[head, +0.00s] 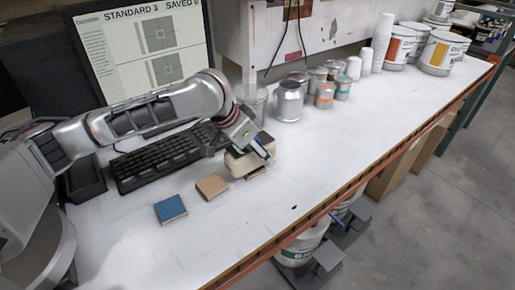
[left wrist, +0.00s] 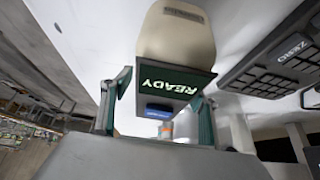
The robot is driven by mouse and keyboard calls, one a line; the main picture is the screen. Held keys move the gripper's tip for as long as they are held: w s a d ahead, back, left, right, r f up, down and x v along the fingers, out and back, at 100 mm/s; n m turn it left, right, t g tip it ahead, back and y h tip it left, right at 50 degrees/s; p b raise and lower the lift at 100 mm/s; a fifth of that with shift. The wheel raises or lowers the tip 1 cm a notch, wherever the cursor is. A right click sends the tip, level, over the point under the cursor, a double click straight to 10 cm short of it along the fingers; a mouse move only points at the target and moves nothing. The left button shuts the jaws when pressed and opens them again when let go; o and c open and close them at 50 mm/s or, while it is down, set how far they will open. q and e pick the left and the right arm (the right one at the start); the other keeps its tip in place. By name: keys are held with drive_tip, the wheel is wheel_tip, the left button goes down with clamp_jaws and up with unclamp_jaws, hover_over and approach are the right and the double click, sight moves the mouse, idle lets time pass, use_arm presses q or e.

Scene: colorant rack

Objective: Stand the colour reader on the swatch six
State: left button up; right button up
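The colour reader (head: 240,163) is a beige device on the worktop beside the keyboard, at a tan swatch (head: 255,174) that it partly covers. The left gripper's fingers (left wrist: 165,88) stand apart, one at each side of the screen; contact is unclear. A blue swatch (head: 171,209) and another tan swatch (head: 212,186) lie to the left. No swatch number is legible. My right gripper is not in view.
A black keyboard (head: 160,163) lies behind the swatches, with a monitor (head: 145,50) reading STANDARD 3, SAVED 0. A silver can (head: 289,102), small tins and paint buckets (head: 439,52) stand at the back. The front and middle-right worktop is clear, ending at an orange edge (head: 345,190).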

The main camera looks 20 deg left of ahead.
sight(238, 150)
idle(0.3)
use_arm(q)
drive_tip(key=shift+b, duration=0.35)
drive_tip(key=p+v, duration=0.1)
drive_tip(key=v, duration=1)
drive_tip(key=shift+w+r, duration=0.1)
drive_tip(key=shift+s+a+r, duration=0.2)
drive_tip(key=shift+s+r, duration=0.1)
drive_tip(key=shift+r, duration=0.15)
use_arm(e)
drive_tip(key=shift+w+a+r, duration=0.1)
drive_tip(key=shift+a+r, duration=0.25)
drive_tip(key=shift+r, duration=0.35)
